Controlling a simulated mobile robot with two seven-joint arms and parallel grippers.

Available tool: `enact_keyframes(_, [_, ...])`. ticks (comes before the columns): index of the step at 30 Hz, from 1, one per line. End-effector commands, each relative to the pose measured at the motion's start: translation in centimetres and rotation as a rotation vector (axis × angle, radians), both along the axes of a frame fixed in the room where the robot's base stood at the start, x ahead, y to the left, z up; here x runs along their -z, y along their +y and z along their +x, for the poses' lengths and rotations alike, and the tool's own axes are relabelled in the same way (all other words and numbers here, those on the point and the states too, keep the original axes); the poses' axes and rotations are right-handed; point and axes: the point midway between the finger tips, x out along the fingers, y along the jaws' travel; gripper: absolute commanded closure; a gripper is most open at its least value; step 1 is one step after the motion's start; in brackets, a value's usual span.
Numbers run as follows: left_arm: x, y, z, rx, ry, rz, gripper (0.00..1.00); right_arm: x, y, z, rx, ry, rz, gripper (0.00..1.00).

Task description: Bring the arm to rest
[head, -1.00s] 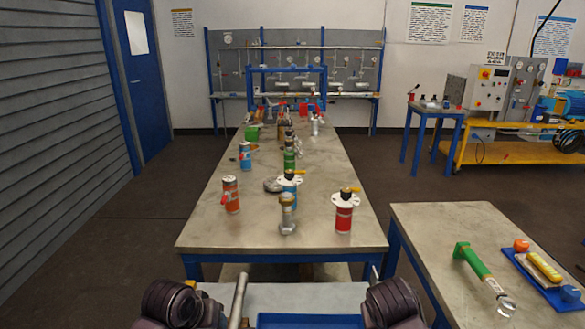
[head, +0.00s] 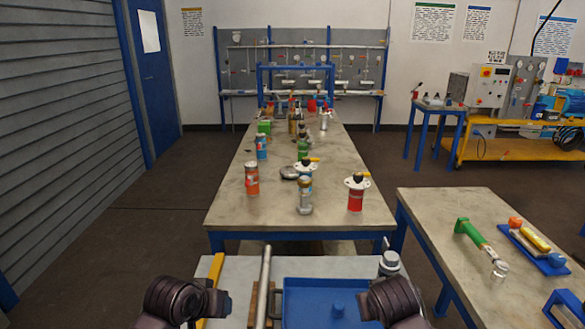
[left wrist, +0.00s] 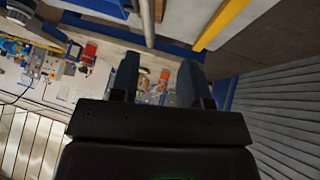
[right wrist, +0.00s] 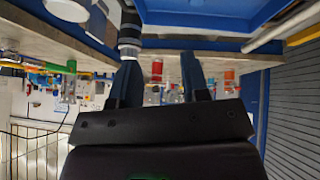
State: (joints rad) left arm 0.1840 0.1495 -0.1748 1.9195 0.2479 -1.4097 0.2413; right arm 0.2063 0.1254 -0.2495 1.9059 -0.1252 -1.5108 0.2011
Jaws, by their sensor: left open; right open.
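My two arms show as dark rounded links at the bottom of the head view, with the left link (head: 178,300) and the right link (head: 392,300) apart, over or near the near worktop. My left gripper (left wrist: 158,80) is open in the left wrist view, with nothing between its two dark fingers. My right gripper (right wrist: 162,80) is open and empty in the right wrist view. The bench and vessels seen between the fingers are in the background. No contact with anything shows.
A long bench (head: 250,214) holds a red flanged vessel (head: 356,197), a silver vessel (head: 304,197), an orange can (head: 252,178) and more. A blue tray (head: 310,290) lies on the near worktop. A side table (head: 430,205) stands right. Floor at left is clear.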

Motion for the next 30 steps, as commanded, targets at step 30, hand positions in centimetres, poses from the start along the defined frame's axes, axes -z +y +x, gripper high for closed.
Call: enact_keyframes(30, [10.8,9.8,-16.6,-0.082,-0.537,0.223,0.58,10.5,-7.8,-16.7,-0.081,-0.526,0.112,0.58])
